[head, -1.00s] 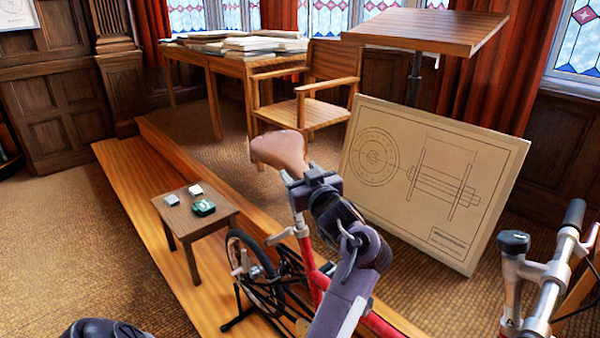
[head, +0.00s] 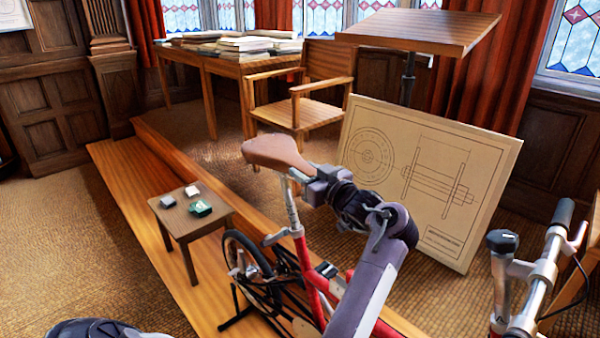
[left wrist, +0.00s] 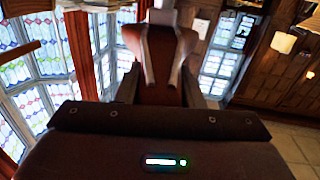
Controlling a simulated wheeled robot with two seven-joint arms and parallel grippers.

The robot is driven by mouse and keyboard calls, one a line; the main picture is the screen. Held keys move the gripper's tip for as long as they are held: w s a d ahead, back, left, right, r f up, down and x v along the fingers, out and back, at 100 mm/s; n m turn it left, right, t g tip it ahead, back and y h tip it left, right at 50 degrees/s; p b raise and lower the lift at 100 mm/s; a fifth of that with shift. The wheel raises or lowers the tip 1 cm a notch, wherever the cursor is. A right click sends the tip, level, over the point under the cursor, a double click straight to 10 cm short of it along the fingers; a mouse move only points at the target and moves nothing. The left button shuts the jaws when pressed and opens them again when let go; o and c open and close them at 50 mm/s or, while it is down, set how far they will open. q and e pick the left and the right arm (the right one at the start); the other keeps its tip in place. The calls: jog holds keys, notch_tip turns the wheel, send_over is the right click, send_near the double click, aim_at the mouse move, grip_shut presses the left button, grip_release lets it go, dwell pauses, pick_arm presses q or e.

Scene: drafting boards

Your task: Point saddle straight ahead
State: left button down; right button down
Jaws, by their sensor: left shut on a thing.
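The brown saddle (head: 275,152) sits on the silver post of a red folding bicycle (head: 309,270). Its broad end is at the left and its narrow end points right and slightly toward me. The handlebar (head: 535,285) is at the lower right. My left gripper (head: 312,186) is at the saddle's narrow end and shut on it. In the left wrist view the saddle (left wrist: 160,55) stands between the fingers, which partly hide its sides. My right gripper is in neither view.
The bicycle stands on a stepped wooden platform (head: 150,215). A small table (head: 172,222) with small boxes stands left of it. A large drawing board (head: 470,150) leans behind my left arm. A wooden armchair (head: 325,115) and a paper-covered desk (head: 228,66) are farther back.

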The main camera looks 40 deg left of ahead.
pick_arm(q)
jog(key=shift+w+f+n+g+b, duration=0.15)
jog(key=shift+w+n+g+b, duration=0.35)
jog(key=shift+g, duration=0.3)
jog(key=shift+w+d+g, duration=0.1)
jog(key=shift+w+g, duration=0.2)
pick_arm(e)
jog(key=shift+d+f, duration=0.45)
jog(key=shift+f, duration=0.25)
pick_arm(q)
jog(key=c, duration=1.2)
grip_release()
jog(key=shift+o, duration=1.2)
jog(key=shift+a, duration=0.2)
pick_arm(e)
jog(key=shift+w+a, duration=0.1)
pick_arm(q)
jog(key=shift+d, duration=0.15)
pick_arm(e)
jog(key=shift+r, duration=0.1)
